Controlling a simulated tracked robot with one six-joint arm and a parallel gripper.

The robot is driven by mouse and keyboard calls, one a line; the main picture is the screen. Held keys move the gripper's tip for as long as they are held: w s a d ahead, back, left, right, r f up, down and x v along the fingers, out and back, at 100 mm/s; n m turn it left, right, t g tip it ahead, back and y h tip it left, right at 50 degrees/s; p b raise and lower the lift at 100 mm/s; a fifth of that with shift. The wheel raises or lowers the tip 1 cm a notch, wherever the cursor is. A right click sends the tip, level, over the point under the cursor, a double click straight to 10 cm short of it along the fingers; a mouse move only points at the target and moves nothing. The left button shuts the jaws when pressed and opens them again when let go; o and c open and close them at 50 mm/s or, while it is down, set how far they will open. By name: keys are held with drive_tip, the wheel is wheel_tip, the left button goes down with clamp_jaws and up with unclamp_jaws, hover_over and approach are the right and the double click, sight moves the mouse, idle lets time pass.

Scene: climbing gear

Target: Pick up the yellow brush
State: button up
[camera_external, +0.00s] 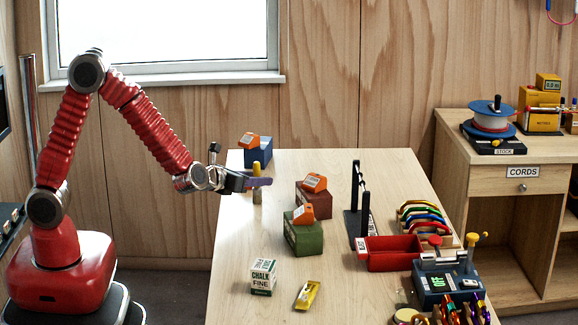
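A slim yellow upright object (257,196), which looks like the yellow brush, is near the left edge of the light wooden table (345,190). My gripper (260,182) reaches in from the left at its mid-height. A purplish bar at the gripper's end crosses in front of the yellow object, which shows above and below it. I cannot tell whether the fingers touch it or how far apart they are. A flat yellow item with a dark label (307,295) lies at the table's front; its kind is unclear.
Behind my gripper is a blue box with an orange top (258,152). Brown (314,200) and green (303,237) boxes with orange pieces stand to the right. A chalk box (263,277) is in front. A black stand (357,215) and red tray (392,262) are farther right.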

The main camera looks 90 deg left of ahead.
drive_tip(key=shift+x, duration=2.2)
drive_tip(key=shift+s+f, duration=0.1)
drive_tip(key=shift+f, duration=0.05)
drive_tip(key=shift+c, duration=0.5)
clamp_jaws()
